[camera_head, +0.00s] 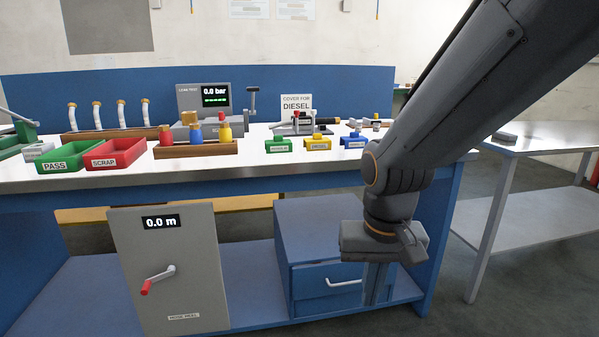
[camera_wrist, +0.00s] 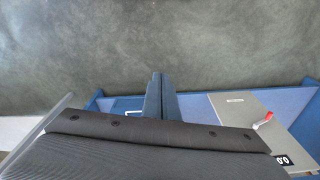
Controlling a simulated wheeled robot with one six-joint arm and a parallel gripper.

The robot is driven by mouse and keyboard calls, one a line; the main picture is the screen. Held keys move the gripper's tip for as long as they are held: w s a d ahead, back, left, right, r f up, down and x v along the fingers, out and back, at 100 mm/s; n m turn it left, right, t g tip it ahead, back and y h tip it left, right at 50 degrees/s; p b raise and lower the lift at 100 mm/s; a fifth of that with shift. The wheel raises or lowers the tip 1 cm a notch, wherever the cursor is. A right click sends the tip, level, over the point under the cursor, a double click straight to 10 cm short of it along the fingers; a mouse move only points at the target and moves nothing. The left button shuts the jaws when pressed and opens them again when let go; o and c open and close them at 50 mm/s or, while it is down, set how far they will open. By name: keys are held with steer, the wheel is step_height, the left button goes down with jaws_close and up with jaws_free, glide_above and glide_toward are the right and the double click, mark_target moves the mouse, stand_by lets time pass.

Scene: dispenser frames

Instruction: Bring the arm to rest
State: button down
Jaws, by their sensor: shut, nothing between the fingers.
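My arm (camera_head: 460,90) reaches down from the upper right in the head view, in front of the bench's right end. My gripper (camera_head: 375,300) points downward below the bench top, in front of the blue drawer unit. In the wrist view my gripper's fingers (camera_wrist: 157,78) lie together, shut, with nothing held. Grey floor shows beyond the fingertips there. The arm hides part of the drawer unit and the bench's right end.
The bench top (camera_head: 350,165) holds a green PASS tray (camera_head: 62,170), a red SCRAP tray (camera_head: 115,160) and several small fixtures. Below stand a grey crank box (camera_head: 190,250) and the blue drawer unit (camera_head: 300,255). A side table (camera_head: 550,137) stands right.

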steer(key=s+a+r+n+g+p, duration=0.2)
steer(key=s+n, duration=0.1)
steer(key=s, duration=0.6)
steer(key=d+r+m+p, duration=0.2)
steer(key=d+r+p, duration=0.5)
steer(key=p, duration=0.7)
steer(key=shift+d+r+m, duration=0.3)
steer(key=shift+d+r, duration=0.05)
steer(key=shift+d, duration=0.45)
steer(key=shift+s, duration=0.1)
